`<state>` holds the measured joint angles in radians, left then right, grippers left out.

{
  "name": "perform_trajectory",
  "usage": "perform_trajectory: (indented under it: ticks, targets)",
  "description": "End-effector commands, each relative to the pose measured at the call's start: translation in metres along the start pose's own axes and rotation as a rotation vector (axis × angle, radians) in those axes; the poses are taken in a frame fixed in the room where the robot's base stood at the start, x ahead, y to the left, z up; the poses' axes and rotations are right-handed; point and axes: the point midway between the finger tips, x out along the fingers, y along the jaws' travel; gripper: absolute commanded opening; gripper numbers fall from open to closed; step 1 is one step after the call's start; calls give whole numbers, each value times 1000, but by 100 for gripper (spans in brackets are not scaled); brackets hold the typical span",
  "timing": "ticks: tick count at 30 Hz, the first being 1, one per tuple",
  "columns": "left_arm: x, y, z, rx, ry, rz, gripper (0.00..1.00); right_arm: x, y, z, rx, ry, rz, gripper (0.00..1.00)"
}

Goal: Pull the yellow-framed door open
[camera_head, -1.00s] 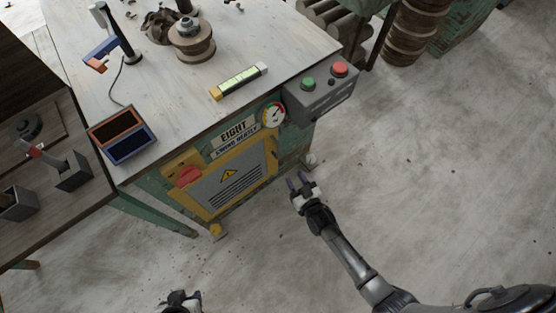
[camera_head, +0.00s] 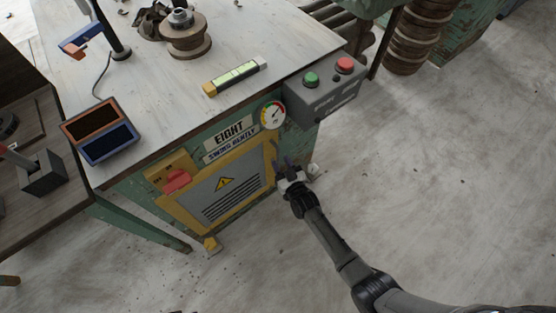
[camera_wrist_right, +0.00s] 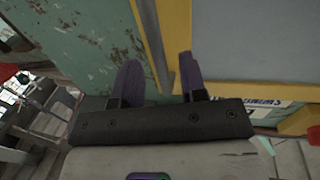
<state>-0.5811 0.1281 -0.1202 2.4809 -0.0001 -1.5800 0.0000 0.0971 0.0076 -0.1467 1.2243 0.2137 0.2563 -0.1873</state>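The yellow-framed door (camera_head: 222,187) has a grey panel with a warning triangle and dark slots. It is on the front of the green workbench and looks shut. My right gripper (camera_head: 282,163) is at the door's right edge. In the right wrist view, its two purple fingers (camera_wrist_right: 160,72) are apart, with a strip of the door's yellow frame (camera_wrist_right: 151,45) showing beyond and between them. I see nothing held, and I cannot tell whether the fingertips touch the door. My left gripper is not clearly in view.
A red switch (camera_head: 177,181) sits at the door's upper left. A gauge (camera_head: 272,115) and a grey button box (camera_head: 325,92) are above its right side. A yellow block (camera_head: 210,243) is below its lower corner. The floor (camera_head: 430,190) in front is clear.

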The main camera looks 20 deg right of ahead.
Motion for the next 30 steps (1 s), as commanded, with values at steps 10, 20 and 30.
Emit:
perform_trajectory:
  ticks: [10,20,30]
  targets:
    - [14,3,4,-8,1,6,43,27,0,0,-1,1,0,39]
    - [14,4,3,-13,2,10,43,28,0,0,0,0,0,39]
    - [14,2,4,-5,1,4,43,28,0,0,0,0,0,7]
